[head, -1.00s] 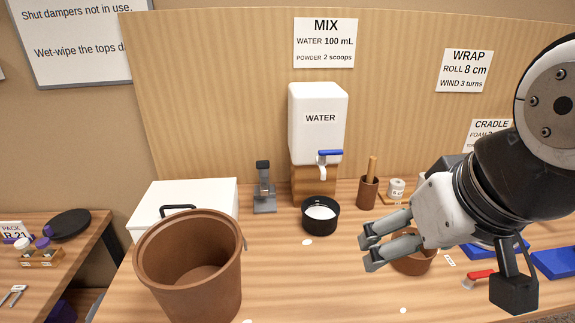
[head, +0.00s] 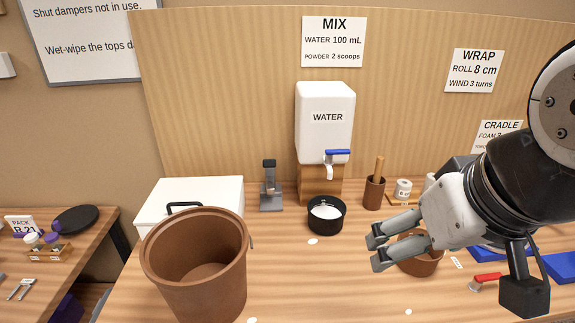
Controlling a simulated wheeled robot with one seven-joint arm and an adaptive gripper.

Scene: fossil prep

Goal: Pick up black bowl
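The black bowl (head: 326,224) stands upright on the wooden table below the water dispenser's tap, with white material inside it. My gripper (head: 374,252) is to the right of the bowl and nearer to me, apart from it. Its two fingers are spread with a gap between them, and nothing shows in the gap. A brown bowl (head: 420,266) sits behind and below the fingers, partly hidden by them.
A large brown bucket (head: 198,290) stands at the front left. A white box (head: 160,200), a grey stand (head: 270,196) and the white water dispenser (head: 326,130) line the back. A brown cup (head: 374,196) stands right of the bowl. Bare table lies in front of the bowl.

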